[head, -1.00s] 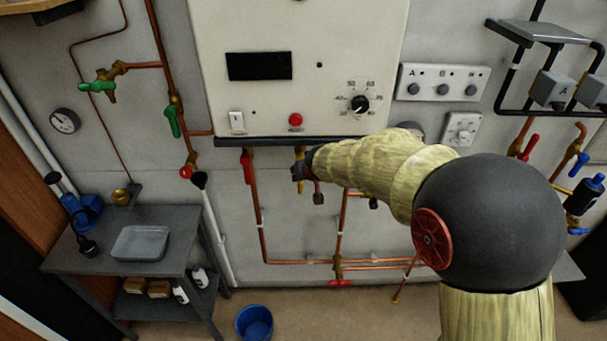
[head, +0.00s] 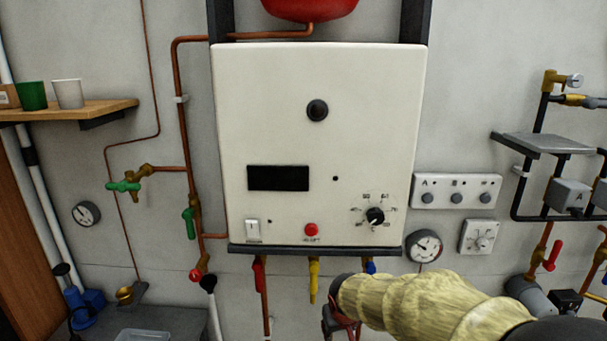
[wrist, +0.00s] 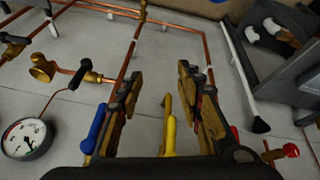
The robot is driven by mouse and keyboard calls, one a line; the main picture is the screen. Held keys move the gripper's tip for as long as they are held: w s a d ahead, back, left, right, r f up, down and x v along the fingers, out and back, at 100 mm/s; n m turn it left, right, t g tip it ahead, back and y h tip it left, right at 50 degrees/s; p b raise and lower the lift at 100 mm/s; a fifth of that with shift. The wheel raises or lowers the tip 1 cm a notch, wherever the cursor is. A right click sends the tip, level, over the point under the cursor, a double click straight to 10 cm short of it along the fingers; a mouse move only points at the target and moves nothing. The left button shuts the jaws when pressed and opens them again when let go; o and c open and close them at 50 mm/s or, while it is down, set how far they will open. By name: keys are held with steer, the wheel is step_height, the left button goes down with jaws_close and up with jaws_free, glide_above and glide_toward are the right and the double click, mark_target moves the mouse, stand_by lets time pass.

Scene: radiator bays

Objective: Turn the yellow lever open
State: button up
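The yellow lever (head: 313,282) hangs straight down under the white boiler in the head view, between the red lever (head: 258,275) and the blue lever (head: 370,267). My gripper (head: 338,322) is below and to the right of it there, partly hidden by my arm. In the wrist view my gripper (wrist: 162,100) is open, its fingers wide apart. The yellow lever (wrist: 170,137) shows between the fingers in that picture, with a gap on both sides. How far it stands from them in depth I cannot tell. The blue lever (wrist: 95,130) is just left of the left finger.
The boiler (head: 290,140) has its bottom edge just above the levers. Copper pipes (wrist: 205,45) run along the wall. A gauge (wrist: 22,138) and brass fitting (wrist: 70,72) lie left in the wrist view. A grey bench (head: 170,322) stands lower left in the head view.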

steer(key=s+d+r+m+b, duration=0.1)
steer(key=s+d+b, duration=0.2)
steer(key=s, duration=0.7)
steer(key=s+d+r+b, duration=0.2)
steer(key=s+d+b, duration=0.1)
steer(key=s, duration=0.6)
steer(key=s+d+r+m+b, duration=0.1)
steer(key=s+d+b, duration=0.2)
steer(key=s, duration=0.7)
steer(key=shift+s+d+r+m+t+b, duration=0.25)
steer(key=shift+s+r+m+t+b, duration=0.05)
steer(key=shift+s, duration=0.05)
steer(key=shift+c, duration=0.4)
